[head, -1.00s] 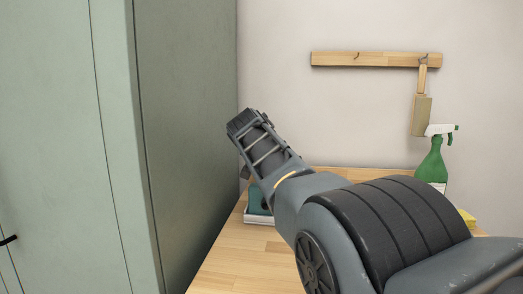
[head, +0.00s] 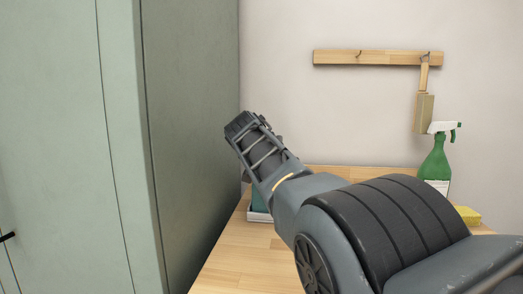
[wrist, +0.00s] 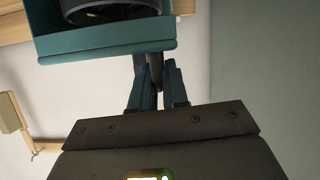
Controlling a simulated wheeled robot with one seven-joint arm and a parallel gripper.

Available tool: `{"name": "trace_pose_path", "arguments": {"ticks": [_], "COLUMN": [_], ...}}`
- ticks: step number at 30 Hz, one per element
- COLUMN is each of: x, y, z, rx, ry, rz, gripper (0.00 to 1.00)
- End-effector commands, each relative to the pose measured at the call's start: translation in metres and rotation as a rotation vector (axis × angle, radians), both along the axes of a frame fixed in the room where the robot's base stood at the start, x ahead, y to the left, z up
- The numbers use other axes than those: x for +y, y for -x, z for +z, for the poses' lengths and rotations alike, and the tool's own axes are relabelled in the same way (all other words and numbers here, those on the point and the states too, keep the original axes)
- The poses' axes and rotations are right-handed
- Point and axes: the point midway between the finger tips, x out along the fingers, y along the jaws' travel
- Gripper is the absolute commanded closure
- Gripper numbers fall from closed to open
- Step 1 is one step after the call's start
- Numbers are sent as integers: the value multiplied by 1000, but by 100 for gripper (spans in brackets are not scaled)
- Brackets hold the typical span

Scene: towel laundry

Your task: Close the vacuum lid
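The vacuum (head: 258,203) is a teal box on the wooden counter beside the cabinet, mostly hidden behind my arm in the head view. In the wrist view its teal body (wrist: 105,50) shows at the top, with a dark round opening in it. I cannot clearly tell which part is the lid. My gripper (wrist: 158,68) has its two fingers apart, just beside the teal edge. A dark bar or tube shows between or behind the fingers; I cannot tell whether they touch it. In the head view the fingers are hidden by my wrist.
A tall green cabinet (head: 190,130) stands close on the left. A green spray bottle (head: 435,165) and a yellow sponge (head: 467,215) are at the right. A wall rack (head: 378,57) holds a hanging brush (head: 424,108). The front of the counter (head: 245,265) is clear.

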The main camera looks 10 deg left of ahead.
Motion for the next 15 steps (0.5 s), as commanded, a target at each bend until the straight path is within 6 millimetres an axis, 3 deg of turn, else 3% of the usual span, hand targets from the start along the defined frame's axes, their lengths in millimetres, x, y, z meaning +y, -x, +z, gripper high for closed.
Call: {"name": "trace_pose_path", "arguments": {"ticks": [6,15], "x": [0,1], "y": [0,1], "z": [-2,0], "rx": [2,0], "ry": [0,0], "rz": [0,1], "gripper": [65,65]}}
